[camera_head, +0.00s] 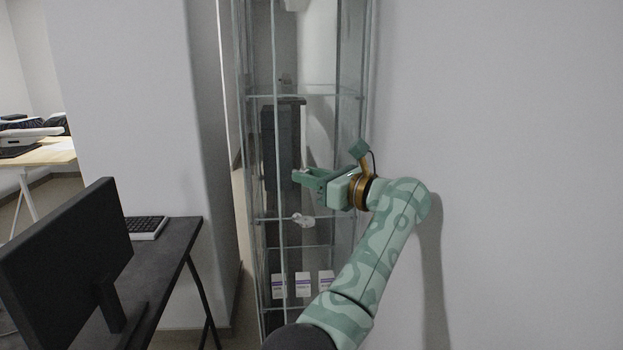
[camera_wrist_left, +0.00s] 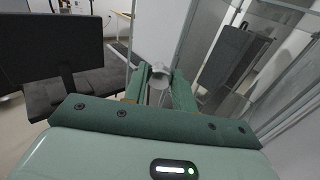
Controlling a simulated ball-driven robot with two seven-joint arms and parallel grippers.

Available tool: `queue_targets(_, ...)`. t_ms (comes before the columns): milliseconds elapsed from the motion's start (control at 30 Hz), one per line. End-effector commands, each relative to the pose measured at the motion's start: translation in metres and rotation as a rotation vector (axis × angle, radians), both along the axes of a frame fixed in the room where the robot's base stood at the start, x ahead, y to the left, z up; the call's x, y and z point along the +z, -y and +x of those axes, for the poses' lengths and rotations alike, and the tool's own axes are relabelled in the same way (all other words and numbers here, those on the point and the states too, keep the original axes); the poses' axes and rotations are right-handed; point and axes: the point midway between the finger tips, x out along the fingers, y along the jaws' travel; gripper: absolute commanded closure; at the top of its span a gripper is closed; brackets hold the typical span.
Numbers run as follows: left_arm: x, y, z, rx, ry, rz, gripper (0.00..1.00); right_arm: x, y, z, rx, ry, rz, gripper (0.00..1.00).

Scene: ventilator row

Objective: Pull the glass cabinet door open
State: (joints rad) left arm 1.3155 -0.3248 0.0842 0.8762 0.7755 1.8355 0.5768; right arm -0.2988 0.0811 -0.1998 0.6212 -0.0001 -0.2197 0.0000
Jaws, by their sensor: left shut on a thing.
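The tall glass cabinet (camera_head: 350,70) stands against the wall in the middle of the head view. Its glass door (camera_head: 279,130) shows as a thin upright edge and clear pane at the front. My left gripper (camera_head: 298,177) reaches in from the right at mid-height of the cabinet, jaws pointing left at the door's edge. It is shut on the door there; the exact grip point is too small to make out. In the left wrist view, the fingers (camera_wrist_left: 155,85) reach forward, with a pale grey piece (camera_wrist_left: 160,72) showing between their tips. My right gripper is not in view.
Inside the cabinet are a dark box (camera_head: 283,140), a small white object (camera_head: 303,220) and white boxes (camera_head: 303,284) on glass shelves. A black desk (camera_head: 170,270) with a monitor (camera_head: 68,262) and keyboard (camera_head: 147,227) stands at left. A pillar (camera_head: 140,110) is beside the cabinet.

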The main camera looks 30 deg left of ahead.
Motion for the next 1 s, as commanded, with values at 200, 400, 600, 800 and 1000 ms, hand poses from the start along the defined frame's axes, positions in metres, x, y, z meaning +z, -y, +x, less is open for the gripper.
queue_targets(200,-0.001,0.000,0.000,0.000,-0.001,-0.003,0.53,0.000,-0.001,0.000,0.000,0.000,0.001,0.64)
queue_targets(400,0.000,0.000,0.000,0.000,0.000,-0.001,0.53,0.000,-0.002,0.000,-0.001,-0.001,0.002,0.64)
queue_targets(600,0.022,0.000,0.000,0.000,0.003,-0.003,0.53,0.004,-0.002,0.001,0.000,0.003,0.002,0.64)
queue_targets(800,0.070,0.011,-0.027,-0.002,0.008,-0.005,0.53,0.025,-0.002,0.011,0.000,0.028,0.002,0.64)
queue_targets(1000,0.107,0.027,-0.069,0.001,0.007,-0.001,0.53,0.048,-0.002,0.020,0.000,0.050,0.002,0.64)
